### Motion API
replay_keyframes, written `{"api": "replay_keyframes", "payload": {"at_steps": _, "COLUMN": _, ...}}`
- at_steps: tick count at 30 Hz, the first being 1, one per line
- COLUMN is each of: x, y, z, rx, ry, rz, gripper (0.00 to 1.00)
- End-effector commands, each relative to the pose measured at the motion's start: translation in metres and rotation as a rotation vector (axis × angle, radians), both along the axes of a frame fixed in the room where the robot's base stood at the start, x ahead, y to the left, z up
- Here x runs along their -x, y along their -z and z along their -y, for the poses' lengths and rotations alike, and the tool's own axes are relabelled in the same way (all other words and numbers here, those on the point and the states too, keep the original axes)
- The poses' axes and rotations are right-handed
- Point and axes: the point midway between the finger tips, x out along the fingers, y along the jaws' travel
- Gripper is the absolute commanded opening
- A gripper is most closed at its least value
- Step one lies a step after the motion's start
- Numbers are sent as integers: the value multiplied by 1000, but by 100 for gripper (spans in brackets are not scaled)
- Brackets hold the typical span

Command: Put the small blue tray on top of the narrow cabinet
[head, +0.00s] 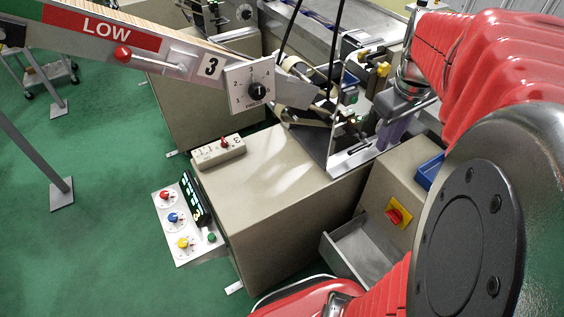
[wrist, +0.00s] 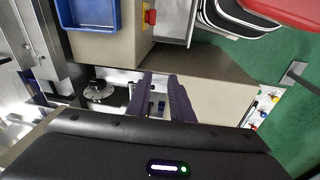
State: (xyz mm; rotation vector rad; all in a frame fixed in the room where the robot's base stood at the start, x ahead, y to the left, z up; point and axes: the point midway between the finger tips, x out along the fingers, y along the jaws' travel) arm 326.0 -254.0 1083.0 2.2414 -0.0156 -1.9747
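The small blue tray (head: 429,170) lies on the top of the narrow beige cabinet (head: 378,186), partly hidden behind my arm in the head view. In the wrist view the blue tray (wrist: 96,27) shows at the upper left, empty, on the cabinet's beige top (wrist: 110,52). My gripper shows in the wrist view (wrist: 160,80) with its two dark purple fingers apart and nothing seen between them. The gripper is away from the tray, to its lower right in that view. In the head view its purple fingers (head: 393,128) are beside the machine, left of the tray.
A red and yellow switch (head: 397,214) is on the narrow cabinet's front. A grey drawer (head: 360,250) stands open below it. A wide beige cabinet (head: 290,190) stands to the left, with a control panel (head: 185,222). A slanted beam with a dial (head: 250,87) crosses the upper left. Green floor is free at left.

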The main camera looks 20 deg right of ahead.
Motion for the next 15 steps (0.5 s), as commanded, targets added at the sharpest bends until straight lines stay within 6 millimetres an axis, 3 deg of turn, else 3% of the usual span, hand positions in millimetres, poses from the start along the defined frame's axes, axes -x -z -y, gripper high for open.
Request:
{"api": "replay_keyframes", "payload": {"at_steps": 1, "x": -4, "y": -3, "z": -20, "rx": 7, "ry": -5, "rz": 20, "gripper": 20}}
{"api": "replay_keyframes", "payload": {"at_steps": 8, "x": -12, "y": -11, "z": -93, "rx": 12, "ry": 16, "rz": 116, "gripper": 20}}
{"api": "replay_keyframes", "payload": {"at_steps": 15, "x": -5, "y": -12, "z": -164, "rx": -20, "ry": 34, "rz": 218, "gripper": 20}}
